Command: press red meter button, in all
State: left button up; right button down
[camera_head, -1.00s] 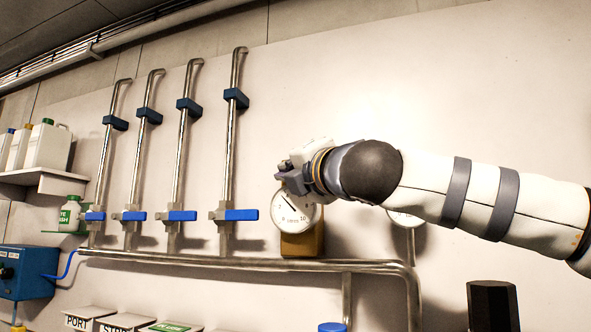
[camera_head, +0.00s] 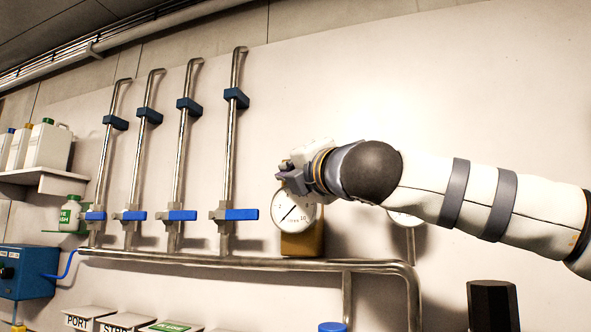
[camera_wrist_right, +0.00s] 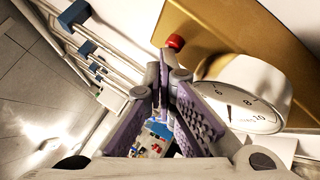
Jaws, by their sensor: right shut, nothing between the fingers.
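The meter has a white round dial (camera_head: 294,213) on a brass-coloured body (camera_head: 303,244) fixed to the wall. In the right wrist view the dial (camera_wrist_right: 240,97) is at the right, and the red button (camera_wrist_right: 175,42) stands out from the brass plate at the top. My right gripper (camera_head: 283,172) is at the dial's upper edge in the head view, where it hides the button. In the wrist view its fingertips (camera_wrist_right: 163,62) are together, empty and just below the button. I cannot tell whether they touch it. My left gripper is not in view.
Several vertical pipes with blue-handled valves (camera_head: 241,214) stand left of the meter. A horizontal pipe (camera_head: 200,260) runs below it. A second dial (camera_head: 405,219) is partly hidden behind my right forearm. The wall above is bare.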

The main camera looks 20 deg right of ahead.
jog(key=shift+s+a, duration=0.35)
jog(key=shift+s, duration=0.25)
jog(key=shift+s+a+b, duration=0.25)
jog(key=shift+s+a, duration=0.5)
jog(key=shift+s, duration=0.3)
jog(key=shift+s+a+b, duration=0.25)
jog(key=shift+s+a, duration=0.45)
jog(key=shift+s, duration=0.35)
jog(key=shift+f, duration=0.1)
